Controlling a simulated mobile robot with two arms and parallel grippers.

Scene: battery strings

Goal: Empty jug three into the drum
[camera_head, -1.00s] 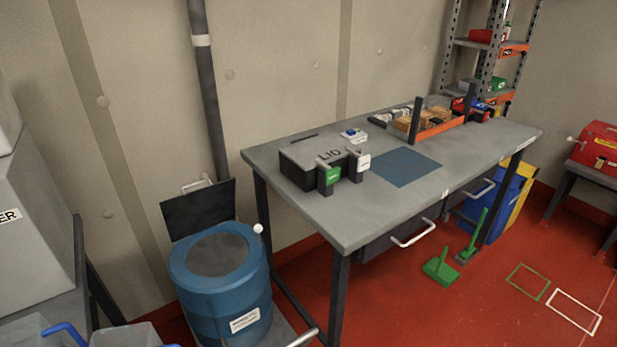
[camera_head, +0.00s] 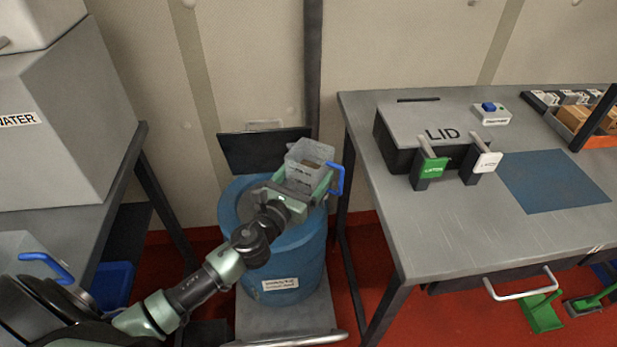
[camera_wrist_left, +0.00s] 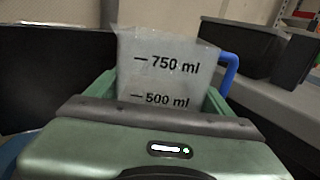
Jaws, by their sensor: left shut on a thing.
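My left gripper (camera_head: 303,188) is shut on a clear jug (camera_head: 309,152) with a blue handle and holds it over the blue drum (camera_head: 295,262). The jug looks roughly upright. In the left wrist view the jug (camera_wrist_left: 165,72) shows 750 ml and 500 ml marks between the green fingers. Something brownish shows inside it in the head view; I cannot tell how much. The drum's top is partly hidden by my arm and the jug. A dark raised flap (camera_head: 262,150) stands behind the drum. My right gripper is not in view.
Another clear jug with a blue handle (camera_head: 45,265) stands at the lower left, near a large grey tank (camera_head: 60,130) labelled WATER. The workbench (camera_head: 400,222) to the right carries a black box marked LID (camera_head: 435,125) and a blue mat (camera_head: 555,180).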

